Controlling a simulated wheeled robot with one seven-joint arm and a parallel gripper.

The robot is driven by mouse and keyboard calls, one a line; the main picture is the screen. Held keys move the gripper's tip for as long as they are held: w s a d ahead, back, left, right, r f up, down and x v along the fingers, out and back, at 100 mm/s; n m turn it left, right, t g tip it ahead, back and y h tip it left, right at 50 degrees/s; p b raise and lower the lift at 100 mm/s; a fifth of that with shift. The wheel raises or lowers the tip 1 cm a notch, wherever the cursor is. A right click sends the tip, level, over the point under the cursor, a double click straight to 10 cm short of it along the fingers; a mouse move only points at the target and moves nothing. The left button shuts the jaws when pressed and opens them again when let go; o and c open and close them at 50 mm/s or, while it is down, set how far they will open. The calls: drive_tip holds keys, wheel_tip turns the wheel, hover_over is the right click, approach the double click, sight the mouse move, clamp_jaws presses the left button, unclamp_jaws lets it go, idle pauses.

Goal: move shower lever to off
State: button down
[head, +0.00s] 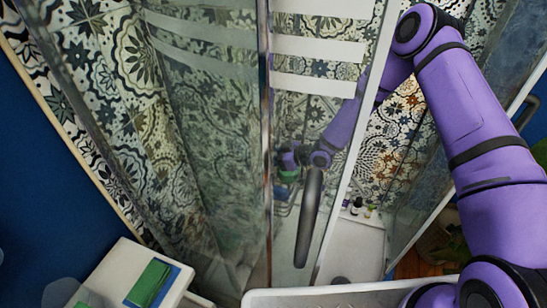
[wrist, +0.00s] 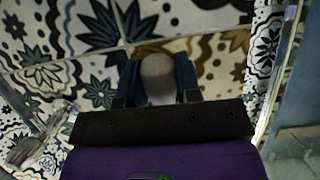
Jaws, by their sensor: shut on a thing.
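My gripper (wrist: 157,84) shows in the wrist view with its two dark fingers on either side of a rounded grey knob-like end (wrist: 158,72). This looks like the shower lever, held between the fingers in front of the patterned tile wall. The rest of the lever is hidden behind the fingers and the gripper body. In the head view my purple arm reaches behind the glass, and its far end is small and blurred there. I cannot make out the lever or its setting in that view.
The glass shower panel (head: 205,150) with white stripes stands close to my arm. A long dark handle (head: 308,218) hangs near its edge. Small bottles (head: 357,206) stand on a white ledge behind. A white cabinet (head: 125,275) with a green-and-blue item is at lower left.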

drive_tip(key=c, duration=0.8)
unclamp_jaws()
drive_tip(key=shift+s, duration=0.1)
drive_tip(key=v, duration=1)
drive_tip(key=shift+d, duration=0.35)
drive_tip(key=shift+s+r, duration=0.1)
drive_tip(key=shift+s, duration=0.05)
